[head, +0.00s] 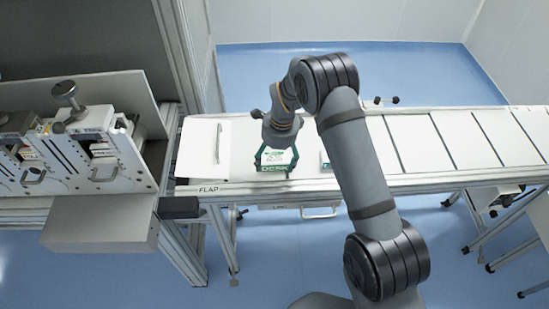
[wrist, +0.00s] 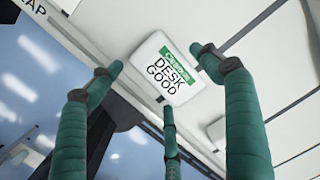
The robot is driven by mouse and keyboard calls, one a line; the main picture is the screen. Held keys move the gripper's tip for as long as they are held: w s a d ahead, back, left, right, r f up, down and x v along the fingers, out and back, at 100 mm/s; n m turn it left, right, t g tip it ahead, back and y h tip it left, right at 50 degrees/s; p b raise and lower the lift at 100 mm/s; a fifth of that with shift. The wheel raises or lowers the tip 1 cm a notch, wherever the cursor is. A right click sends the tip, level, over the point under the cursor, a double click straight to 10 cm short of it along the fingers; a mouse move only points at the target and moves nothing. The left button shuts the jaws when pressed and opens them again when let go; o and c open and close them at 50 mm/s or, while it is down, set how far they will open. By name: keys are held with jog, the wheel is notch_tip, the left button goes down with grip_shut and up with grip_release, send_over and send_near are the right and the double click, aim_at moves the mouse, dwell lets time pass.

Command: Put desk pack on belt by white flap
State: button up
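The desk pack (head: 278,158) is a white block with a green label and the words DESK GOOD. It lies on or just above the white belt, to the right of the white flap (head: 203,148), with a gap between them. The pack also shows in the wrist view (wrist: 165,66), face toward the camera. My gripper (head: 276,152) is over the pack, its green fingers around it. In the wrist view my gripper (wrist: 160,75) has three fingers spread apart around the pack's edges. I see no clear grip; exact contact is hard to tell.
A second white pack (head: 325,160) is partly hidden behind my arm on the belt. The belt (head: 415,185) runs to the right with dark cross lines. A machine with knobs and handles (head: 95,145) stands at the left. A FLAP label (head: 208,189) marks the belt's front edge.

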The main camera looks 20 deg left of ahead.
aim_at(278, 163)
jog(key=shift+o, duration=0.2)
jog(key=shift+r, duration=0.25)
notch_tip(278, 163, up, 12)
jog(key=d+b, duration=0.1)
jog(key=b, duration=0.1)
jog(key=shift+s+d+f, duration=0.2)
jog(key=shift+s, duration=0.1)
